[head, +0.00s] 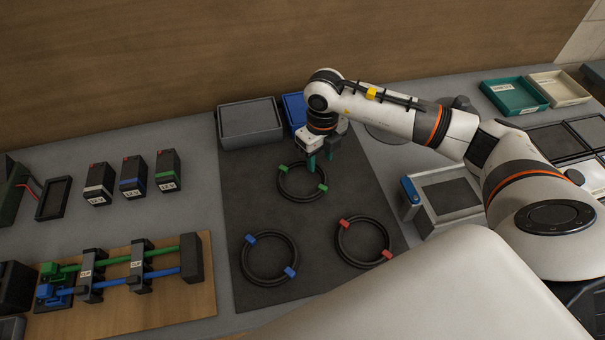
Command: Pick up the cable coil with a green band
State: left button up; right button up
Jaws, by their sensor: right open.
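The cable coil with green bands (288,190) lies flat at the back of the dark mat (243,190). It is a black ring with a green band at its upper left and another at its lower right. My right gripper (320,158) is open, with its fingers pointing down over the coil's upper right edge. I cannot tell whether the fingertips touch the coil or are above it. The gripper hides a small part of the ring. My left gripper does not show.
A coil with blue bands (246,262) and a coil with red bands (342,248) lie nearer on the mat. A grey bin (250,122) and a blue bin (294,108) stand behind. Several batteries (133,177) and a board with tubes (190,300) are at left.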

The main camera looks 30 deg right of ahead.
jog(key=shift+f, duration=1.1)
jog(key=c, duration=0.9)
grip_shut()
jog(key=shift+r, duration=0.15)
